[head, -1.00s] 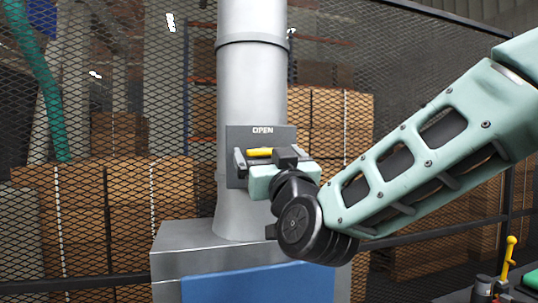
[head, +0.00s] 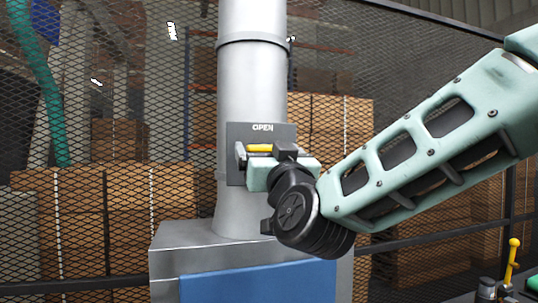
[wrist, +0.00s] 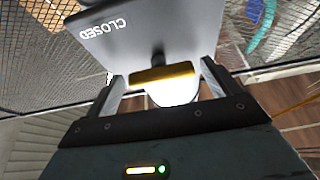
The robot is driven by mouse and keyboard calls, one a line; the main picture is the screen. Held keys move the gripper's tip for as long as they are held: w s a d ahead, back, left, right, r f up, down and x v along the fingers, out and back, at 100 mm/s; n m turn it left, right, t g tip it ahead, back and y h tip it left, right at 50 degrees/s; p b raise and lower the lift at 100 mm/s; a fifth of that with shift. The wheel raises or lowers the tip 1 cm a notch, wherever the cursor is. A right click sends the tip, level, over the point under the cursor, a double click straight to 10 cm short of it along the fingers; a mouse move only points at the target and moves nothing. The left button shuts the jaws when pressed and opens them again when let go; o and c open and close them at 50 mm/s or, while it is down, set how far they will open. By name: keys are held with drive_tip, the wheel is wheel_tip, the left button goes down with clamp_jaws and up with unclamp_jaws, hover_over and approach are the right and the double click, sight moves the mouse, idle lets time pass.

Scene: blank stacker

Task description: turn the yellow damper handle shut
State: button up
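The yellow damper handle (head: 259,148) lies about level on a grey plate (head: 236,136) fixed to the metal duct. The plate reads OPEN above the handle in the head view, and the wrist view shows CLOSED on the plate (wrist: 150,25). My gripper (head: 258,153) is at the plate, with its fingers at either end of the handle. In the wrist view, the handle (wrist: 162,75) spans the gap between the fingers of my gripper (wrist: 163,86). The fingers are wide apart, and small gaps seem to show at the handle's ends. My wrist hides the plate's lower right.
The duct (head: 252,90) rises from a grey and blue cabinet (head: 262,282). A mesh fence (head: 130,130) stands behind it, with stacked boxes (head: 60,220) beyond. Another yellow lever (head: 513,250) stands at the lower right.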

drive_tip(key=shift+s, duration=0.1)
drive_tip(key=b+v, duration=0.7)
drive_tip(key=v, duration=1)
drive_tip(key=shift+s, duration=0.15)
drive_tip(key=s+a+f+n+g+y, duration=0.1)
drive_tip(key=a+f+n+g, duration=0.1)
drive_tip(key=f+g, duration=0.6)
drive_tip(key=s+a+f+n+g+y, duration=0.1)
drive_tip(key=a+f+n+g, duration=0.2)
drive_tip(key=f, duration=0.9)
drive_tip(key=s+d+f+g+h, duration=0.7)
drive_tip(key=s+d+f+g, duration=0.3)
drive_tip(key=s+d+f, duration=0.3)
wheel_tip(320, 180, down, 2)
drive_tip(key=shift+d+f+g+h, duration=0.1)
drive_tip(key=shift+d+g+h, duration=0.25)
drive_tip(key=shift+d, duration=0.35)
